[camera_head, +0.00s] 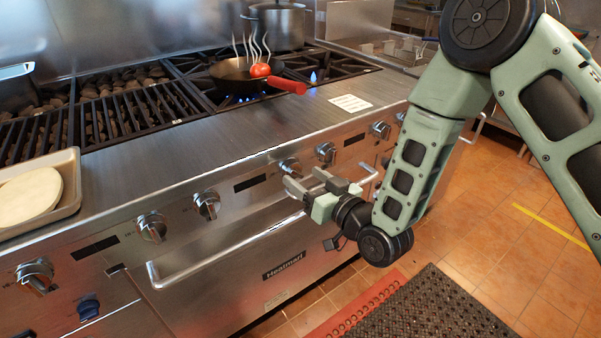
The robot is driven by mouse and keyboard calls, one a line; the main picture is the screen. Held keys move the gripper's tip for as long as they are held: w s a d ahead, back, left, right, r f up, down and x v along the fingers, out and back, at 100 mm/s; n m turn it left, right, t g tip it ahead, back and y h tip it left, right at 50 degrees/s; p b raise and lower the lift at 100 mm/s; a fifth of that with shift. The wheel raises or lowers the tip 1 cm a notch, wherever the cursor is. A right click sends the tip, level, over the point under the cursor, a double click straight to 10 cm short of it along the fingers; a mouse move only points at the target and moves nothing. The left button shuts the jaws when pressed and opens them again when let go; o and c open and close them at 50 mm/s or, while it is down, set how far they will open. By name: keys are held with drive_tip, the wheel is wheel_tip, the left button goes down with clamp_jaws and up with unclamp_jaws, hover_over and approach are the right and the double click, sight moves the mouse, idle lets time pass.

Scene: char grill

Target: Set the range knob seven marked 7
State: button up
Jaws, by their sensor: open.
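A row of metal range knobs runs along the sloped front panel of the range. They include a knob at the far left (35,275), two left of the middle (152,227) (207,205), one near my gripper (290,167), one just right of it (326,152), and one farther right (380,130). The number marks are too small to read, so I cannot tell which knob is marked 7. My gripper (303,181) is open with nothing seen between its fingers. It is in front of the panel, its fingertips close below the near knob; contact cannot be told.
An oven handle (190,269) sticks out below the panel. A pan (232,76) with a red handle and a tomato stands over a lit burner, a pot (280,28) behind it. A tray (68,200) sits at left. A dark mat (425,308) lies on the floor.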

drive_tip(key=shift+x, duration=1.3)
drive_tip(key=c, duration=1)
drive_tip(key=m+b, duration=0.1)
drive_tip(key=m, duration=0.1)
drive_tip(key=m+b, duration=0.1)
drive_tip(key=m, duration=0.1)
drive_tip(key=shift+d+f, duration=0.1)
drive_tip(key=shift+f, duration=0.1)
drive_tip(key=m+b, duration=0.1)
drive_tip(key=m, duration=0.4)
drive_tip(key=shift+t+b, duration=0.3)
drive_tip(key=shift+b, duration=0.05)
